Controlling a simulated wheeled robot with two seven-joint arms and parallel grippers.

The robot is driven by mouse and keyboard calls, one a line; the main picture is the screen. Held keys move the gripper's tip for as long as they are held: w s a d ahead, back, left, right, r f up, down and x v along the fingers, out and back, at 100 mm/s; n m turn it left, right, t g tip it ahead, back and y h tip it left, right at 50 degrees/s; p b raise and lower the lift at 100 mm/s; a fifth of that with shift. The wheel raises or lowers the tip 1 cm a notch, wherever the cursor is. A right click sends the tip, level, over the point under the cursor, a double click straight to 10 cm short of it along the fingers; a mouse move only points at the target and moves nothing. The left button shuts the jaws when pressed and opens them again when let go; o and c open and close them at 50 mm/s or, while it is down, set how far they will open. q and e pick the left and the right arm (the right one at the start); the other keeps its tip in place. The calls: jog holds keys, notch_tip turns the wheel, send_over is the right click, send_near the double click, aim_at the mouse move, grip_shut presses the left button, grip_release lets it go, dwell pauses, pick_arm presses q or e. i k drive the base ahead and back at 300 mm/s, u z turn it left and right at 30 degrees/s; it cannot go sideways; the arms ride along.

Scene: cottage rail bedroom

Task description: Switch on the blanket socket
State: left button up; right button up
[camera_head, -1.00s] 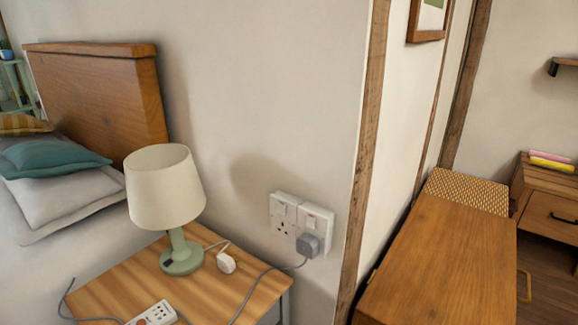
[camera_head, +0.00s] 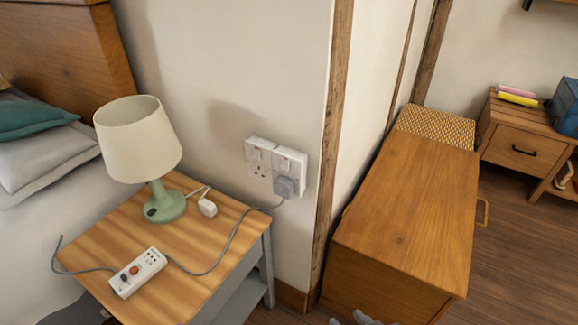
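A white double wall socket (camera_head: 259,161) is fixed to the wall just above and behind the bedside table. Its left outlet is empty. A grey plug (camera_head: 284,187) sits in the right outlet. Each half has a small rocker switch near its top; their positions are too small to tell. No label shows which one is the blanket socket. Only a grey tip of my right gripper (camera_head: 356,318) shows at the bottom edge, low and well apart from the socket; its opening is cut off.
The bedside table (camera_head: 200,257) carries a green lamp with cream shade (camera_head: 140,140), a loose white plug (camera_head: 207,207) and a white power strip (camera_head: 137,272) with trailing cable. A wooden chest (camera_head: 410,220) stands right of the wall post. Floor shows right of the chest.

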aim_at(284, 163)
jog(key=k, duration=0.5)
jog(key=u, duration=0.85)
jog(key=i, duration=0.8)
jog(key=z, duration=0.9)
